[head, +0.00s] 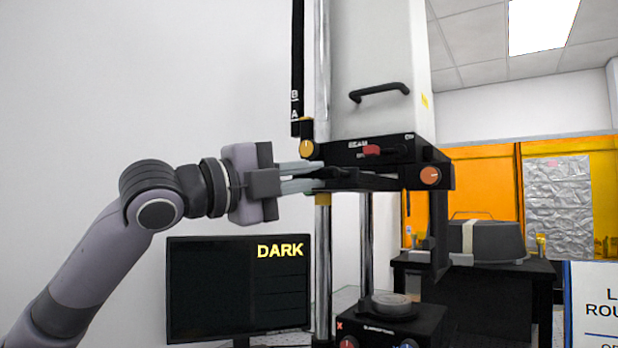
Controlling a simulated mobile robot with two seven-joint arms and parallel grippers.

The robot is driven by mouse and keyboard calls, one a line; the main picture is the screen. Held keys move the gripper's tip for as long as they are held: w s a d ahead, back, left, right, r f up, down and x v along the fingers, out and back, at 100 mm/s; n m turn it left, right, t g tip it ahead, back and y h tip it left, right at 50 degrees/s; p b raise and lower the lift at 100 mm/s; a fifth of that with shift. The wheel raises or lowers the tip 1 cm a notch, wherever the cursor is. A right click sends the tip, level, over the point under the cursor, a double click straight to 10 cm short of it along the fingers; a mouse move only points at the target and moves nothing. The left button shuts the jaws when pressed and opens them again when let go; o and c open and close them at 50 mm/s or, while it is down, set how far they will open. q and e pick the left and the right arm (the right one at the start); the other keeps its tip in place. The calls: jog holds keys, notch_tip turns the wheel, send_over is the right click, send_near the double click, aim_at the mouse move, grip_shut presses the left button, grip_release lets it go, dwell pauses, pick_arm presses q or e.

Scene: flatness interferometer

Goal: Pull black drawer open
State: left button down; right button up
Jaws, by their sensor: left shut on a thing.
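The black drawer (365,181) is a thin slab under the black housing (385,150) of the tall interferometer. My left gripper (322,178) comes in from the left with its two pale fingers pointing right. Its fingertips are shut on the drawer's left front part. The exact grip point is small and dark, partly hidden by the fingers. How far the drawer stands out from the housing is hard to tell. My right gripper is not in view.
A white column with a black handle (379,92) rises above the housing. Chrome posts stand beside and below the drawer. A stage with a round grey disc (391,303) is lower down. A monitor (237,287) reading "DARK" stands below my left arm. Open space lies left.

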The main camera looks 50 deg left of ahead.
pick_arm(q)
jog(key=c, duration=1.2)
grip_release()
jog(key=shift+o, duration=0.2)
jog(key=shift+s+a+f+b, duration=0.1)
jog(key=shift+s+f+b, duration=0.05)
jog(key=shift+s+b, duration=0.2)
jog(key=d+r+b+v, duration=0.1)
jog(key=b+v, duration=0.2)
jog(key=v, duration=0.3)
jog(key=shift+s+a+f, duration=0.2)
jog(key=shift+a+f, duration=0.2)
jog(key=shift+a, duration=0.1)
